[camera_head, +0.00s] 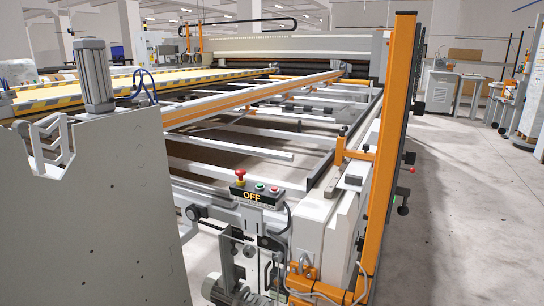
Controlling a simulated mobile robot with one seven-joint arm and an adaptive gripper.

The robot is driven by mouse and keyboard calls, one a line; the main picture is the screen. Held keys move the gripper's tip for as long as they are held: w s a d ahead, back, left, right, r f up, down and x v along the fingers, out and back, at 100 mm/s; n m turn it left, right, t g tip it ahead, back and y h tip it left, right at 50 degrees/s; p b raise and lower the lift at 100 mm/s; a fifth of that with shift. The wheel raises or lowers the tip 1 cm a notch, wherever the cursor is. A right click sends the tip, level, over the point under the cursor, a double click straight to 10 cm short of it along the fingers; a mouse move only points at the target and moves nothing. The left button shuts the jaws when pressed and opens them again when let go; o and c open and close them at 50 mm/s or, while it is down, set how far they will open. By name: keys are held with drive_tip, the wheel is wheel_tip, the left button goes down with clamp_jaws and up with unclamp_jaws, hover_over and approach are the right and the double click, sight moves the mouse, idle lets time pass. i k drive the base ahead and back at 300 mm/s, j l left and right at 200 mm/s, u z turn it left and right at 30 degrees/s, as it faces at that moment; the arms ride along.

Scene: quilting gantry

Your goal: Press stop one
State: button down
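Nothing touches the buttons. My gripper is not seen in this view.
A large grey panel (110,215) with a motor cylinder (95,75) blocks the near left. An orange upright post (391,150) stands right of the box. Orange and white rails (260,95) stretch behind it. The concrete floor (455,220) on the right is clear.

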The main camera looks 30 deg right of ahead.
sight(240, 172)
drive_tip(key=i+j+z, duration=0.15)
drive_tip(key=z, duration=0.25)
drive_tip(key=i+j+z, duration=0.5)
drive_tip(key=z, duration=0.25)
drive_tip(key=i+j+z, duration=0.15)
drive_tip(key=j+z, duration=0.15)
drive_tip(key=i+j+z, duration=0.1)
drive_tip(key=j+z, duration=0.2)
drive_tip(key=j, duration=0.2)
